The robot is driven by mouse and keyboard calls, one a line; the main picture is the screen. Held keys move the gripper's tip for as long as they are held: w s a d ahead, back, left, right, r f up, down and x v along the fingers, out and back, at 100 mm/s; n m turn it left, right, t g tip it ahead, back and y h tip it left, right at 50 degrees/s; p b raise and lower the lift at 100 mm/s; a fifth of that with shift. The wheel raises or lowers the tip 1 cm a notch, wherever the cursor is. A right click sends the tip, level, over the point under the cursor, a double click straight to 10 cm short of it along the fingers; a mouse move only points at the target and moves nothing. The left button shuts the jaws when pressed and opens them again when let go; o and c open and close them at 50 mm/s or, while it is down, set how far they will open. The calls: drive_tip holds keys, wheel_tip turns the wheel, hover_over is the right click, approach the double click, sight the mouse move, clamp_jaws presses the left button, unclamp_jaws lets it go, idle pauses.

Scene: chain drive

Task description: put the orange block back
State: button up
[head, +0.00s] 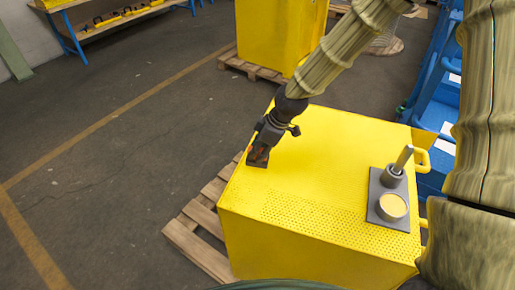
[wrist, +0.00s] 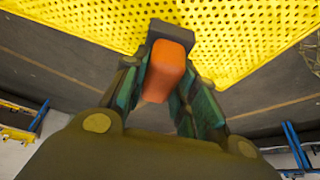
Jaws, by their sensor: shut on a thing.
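The orange block (wrist: 168,72) is between the two fingers of my gripper (wrist: 175,100) in the wrist view. A dark grey piece (wrist: 172,29) adjoins its far end; I cannot tell whether the block sits in it or only touches it. In the head view my gripper (head: 258,156) points down at the left edge of the yellow box's top (head: 320,165), shut on the orange block, which shows only as a small orange patch. The fingers and the dark piece hide the rest. Whether the block touches the top cannot be told.
A grey plate (head: 377,208) with an upright metal pin (head: 402,159) and a round pale-yellow-topped part (head: 392,206) lies at the box's right. The box stands on a wooden pallet (head: 200,232). Another yellow box (head: 275,35) stands behind. The box top's middle is clear.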

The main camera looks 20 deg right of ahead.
drive_tip(key=w, duration=0.2)
drive_tip(key=shift+w+d+f+p, duration=0.2)
drive_tip(key=shift+w+d+p, duration=0.1)
drive_tip(key=shift+w, duration=0.1)
drive_tip(key=shift+f+p, duration=0.8)
drive_tip(key=shift+f, duration=0.95)
drive_tip(key=shift+f, duration=0.15)
drive_tip(key=o, duration=1)
drive_tip(key=shift+d+r, duration=0.15)
drive_tip(key=shift+r, duration=0.45)
drive_tip(key=shift+b+v, duration=1.3)
drive_tip(key=shift+v, duration=4.3)
drive_tip(key=shift+s, duration=0.1)
